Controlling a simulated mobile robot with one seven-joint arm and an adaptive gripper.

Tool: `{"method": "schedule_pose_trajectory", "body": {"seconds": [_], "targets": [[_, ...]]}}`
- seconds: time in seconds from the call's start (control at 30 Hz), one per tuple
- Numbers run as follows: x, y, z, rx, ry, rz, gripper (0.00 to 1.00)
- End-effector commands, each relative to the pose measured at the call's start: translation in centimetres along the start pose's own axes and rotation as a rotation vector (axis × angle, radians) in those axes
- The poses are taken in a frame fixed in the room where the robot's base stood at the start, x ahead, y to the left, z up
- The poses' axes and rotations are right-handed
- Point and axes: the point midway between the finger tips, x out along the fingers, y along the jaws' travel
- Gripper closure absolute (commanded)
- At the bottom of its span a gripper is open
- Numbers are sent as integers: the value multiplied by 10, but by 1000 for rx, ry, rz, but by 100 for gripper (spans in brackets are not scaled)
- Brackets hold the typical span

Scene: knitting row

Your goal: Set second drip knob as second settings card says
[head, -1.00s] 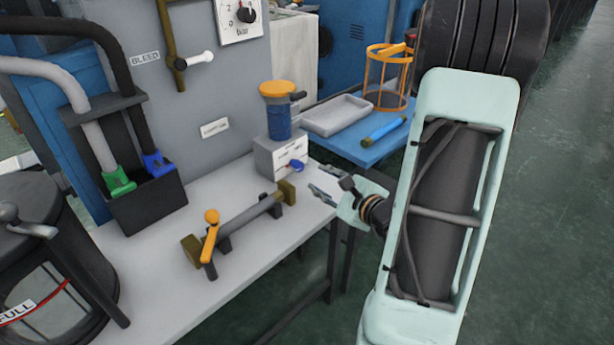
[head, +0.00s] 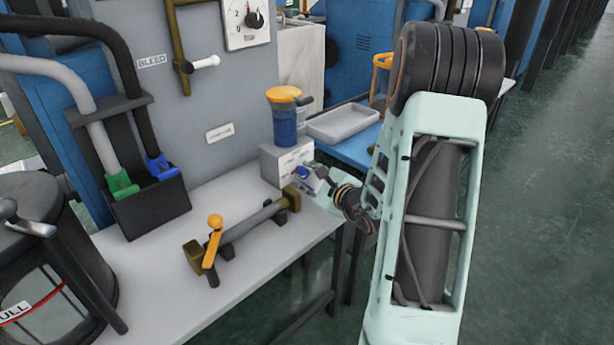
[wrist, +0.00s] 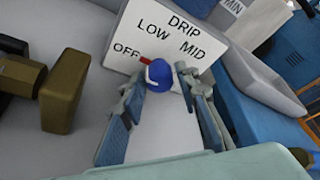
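A blue drip knob (wrist: 160,73) sits on the sloped white face of a small box (head: 285,163); it also shows in the head view (head: 303,172). The face reads DRIP, with OFF, LOW and MID around the knob. A small red mark shows at the knob's upper left, near OFF. My gripper (wrist: 168,84) is open, with one fingertip on each side of the knob; I cannot tell whether either touches it. In the head view my gripper (head: 314,180) is right in front of the box. No settings card can be made out.
A blue jar with an orange lid (head: 284,98) stands on the box. A bar with an orange lever (head: 214,245) lies left on the grey bench (head: 165,290). A grey tray (head: 345,122) is behind, at right. A small wall label (head: 219,133) is unreadable.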

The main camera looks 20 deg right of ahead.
Motion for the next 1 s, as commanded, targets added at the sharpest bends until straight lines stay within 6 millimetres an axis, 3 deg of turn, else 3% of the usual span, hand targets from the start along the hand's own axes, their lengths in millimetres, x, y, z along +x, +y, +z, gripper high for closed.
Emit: {"method": "schedule_pose_trajectory", "body": {"seconds": [0.07,0.33,0.67,1.0], "targets": [[0,0,0,0,0,0,70],[0,0,0,0,0,1,99],[-1,-1,1,36,-1,15,100],[-2,-4,2,245,-7,95,100]]}}
